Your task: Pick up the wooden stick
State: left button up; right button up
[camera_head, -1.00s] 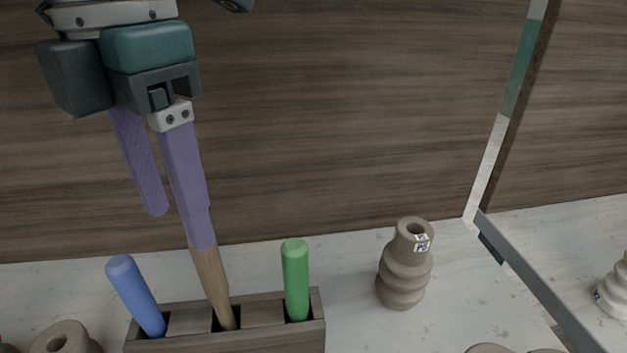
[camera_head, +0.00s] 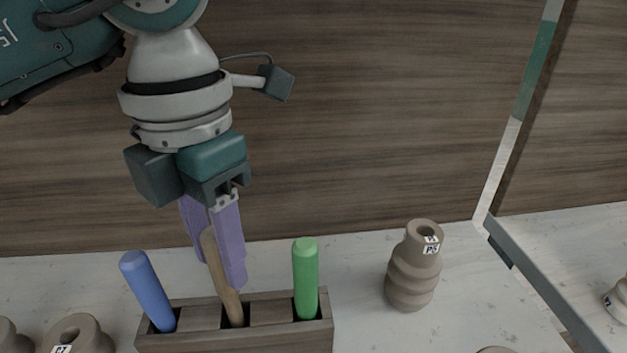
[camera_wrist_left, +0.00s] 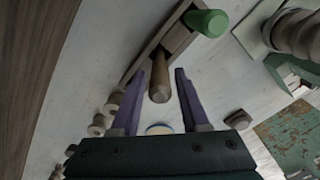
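The wooden stick (camera_head: 221,280) stands in the middle slot of a wooden holder (camera_head: 240,340), leaning slightly to the left. My left gripper (camera_head: 221,275) is open, its two purple fingers lowered around the stick's upper part. In the left wrist view the stick's round end (camera_wrist_left: 160,93) shows between the spread fingers, with a gap on each side. My right gripper is not in view.
A blue stick (camera_head: 148,290) and a green stick (camera_head: 305,278) stand in the holder on either side. A ribbed clay piece (camera_head: 413,265) stands to the right. A round clay piece (camera_head: 82,332) sits at the lower left. A grey rail (camera_head: 550,290) runs at the right.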

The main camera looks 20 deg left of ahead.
pick_arm(q)
grip_shut()
dwell(0.4)
